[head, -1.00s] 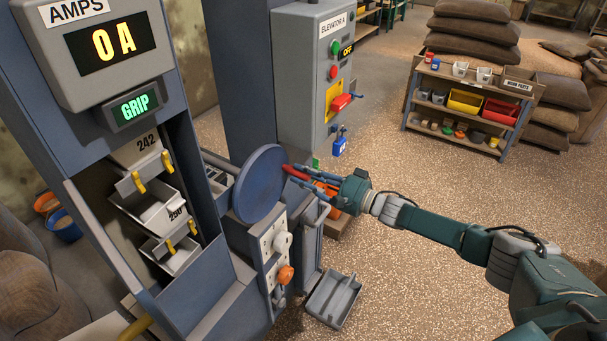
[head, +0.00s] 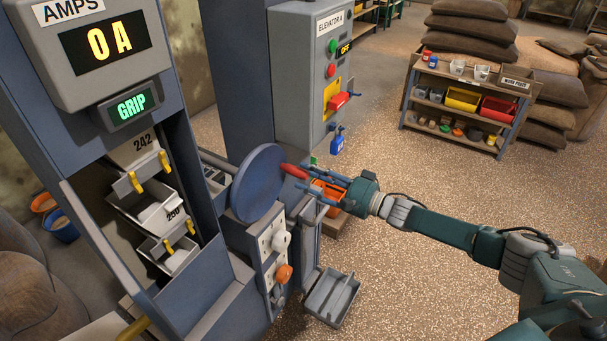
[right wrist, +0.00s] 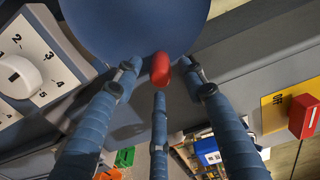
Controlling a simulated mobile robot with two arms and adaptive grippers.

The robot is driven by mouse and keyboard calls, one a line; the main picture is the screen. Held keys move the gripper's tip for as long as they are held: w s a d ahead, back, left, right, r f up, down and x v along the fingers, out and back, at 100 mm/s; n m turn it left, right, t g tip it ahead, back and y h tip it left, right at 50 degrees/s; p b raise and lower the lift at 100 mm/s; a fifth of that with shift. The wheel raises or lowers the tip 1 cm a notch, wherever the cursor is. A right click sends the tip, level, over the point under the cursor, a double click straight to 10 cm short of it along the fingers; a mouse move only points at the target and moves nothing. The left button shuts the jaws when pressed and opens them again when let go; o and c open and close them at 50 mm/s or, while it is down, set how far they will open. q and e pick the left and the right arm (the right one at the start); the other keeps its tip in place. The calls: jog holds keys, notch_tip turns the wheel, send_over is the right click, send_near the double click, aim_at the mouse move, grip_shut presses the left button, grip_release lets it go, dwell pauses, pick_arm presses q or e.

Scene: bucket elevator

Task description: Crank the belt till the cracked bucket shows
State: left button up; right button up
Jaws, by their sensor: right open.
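The blue crank disc (head: 259,183) with its red handle (head: 294,171) is on the side of the elevator housing (head: 195,318). My right gripper (head: 313,183) is open, fingers pointing at the handle. In the right wrist view, the red handle (right wrist: 160,70) shows between the spread fingertips, near their ends; I cannot tell whether any finger touches it. In the housing's opening are a bucket marked 242 (head: 133,150), a lower one (head: 150,212) whose number reads about 250, and another below (head: 176,262). I cannot make out a crack. My left gripper is not in view.
The amps display (head: 104,42) reads 0 A; a green sign (head: 131,106) reads GRIP. The Elevator A box (head: 312,90) reads OFF, with a red switch (head: 338,101) and blue padlock (head: 337,142). A grey tray (head: 331,298) is below the crank. Open floor lies right.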

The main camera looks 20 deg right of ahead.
jog(key=v, duration=0.9)
jog(key=shift+s+d, duration=0.2)
jog(key=shift+d, duration=0.2)
notch_tip(320, 180, down, 20)
jog(key=s+n+h, duration=0.2)
jog(key=n+h, duration=0.1)
jog(key=h, duration=0.3)
jog(key=s+f+n+g+h, duration=0.1)
jog(key=s+f+g+h, duration=0.1)
jog(key=s+f, duration=0.45)
jog(key=s+f+n+g+h, duration=0.15)
jog(key=s+f, duration=0.25)
jog(key=f, duration=0.6)
jog(key=s+a+f+n+g+h, duration=0.1)
jog(key=s+a+f+n+g, duration=0.15)
jog(key=s+f, duration=0.6)
jog(key=s+a+f+n+g, duration=0.1)
jog(key=s+f+g, duration=0.3)
jog(key=s, duration=0.8)
jog(key=s+a+f+n+g, duration=0.1)
jog(key=s+a+f, duration=0.1)
jog(key=s, duration=0.8)
jog(key=s+a+f+n+g, duration=0.2)
jog(key=s+a+f, duration=0.1)
jog(key=s, duration=0.7)
jog(key=shift+a+f, duration=0.25)
jog(key=shift+f, duration=0.3)
jog(key=shift+h, duration=0.25)
